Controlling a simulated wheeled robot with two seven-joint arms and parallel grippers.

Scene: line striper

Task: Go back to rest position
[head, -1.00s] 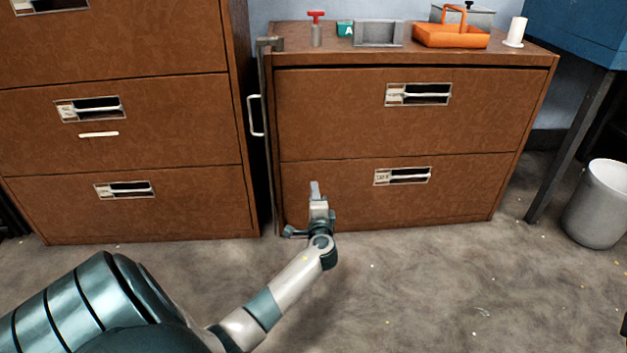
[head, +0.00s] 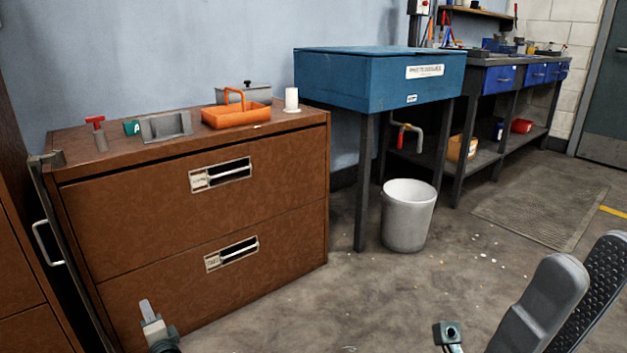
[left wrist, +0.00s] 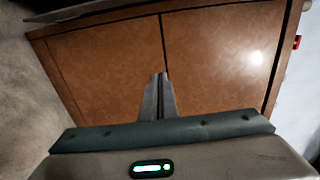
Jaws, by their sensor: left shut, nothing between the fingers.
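My left gripper (head: 146,312) is at the bottom left of the head view, in front of the lower drawer of the brown cabinet (head: 290,215). Its pale fingers are together, with nothing between them, and point up. The left wrist view shows the shut fingers (left wrist: 158,97) against brown drawer fronts. My right gripper (head: 589,258) is large and close at the bottom right of the head view. Its two grey fingers stand apart, one showing a dark ridged inner pad, and I see nothing held between them.
An orange tray (head: 236,114), a grey holder (head: 167,127) and a red-topped item (head: 97,134) stand on the cabinet. A blue cabinet on legs (head: 380,80), a white bin (head: 408,215) and a workbench stand right. The middle floor (head: 400,290) is clear.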

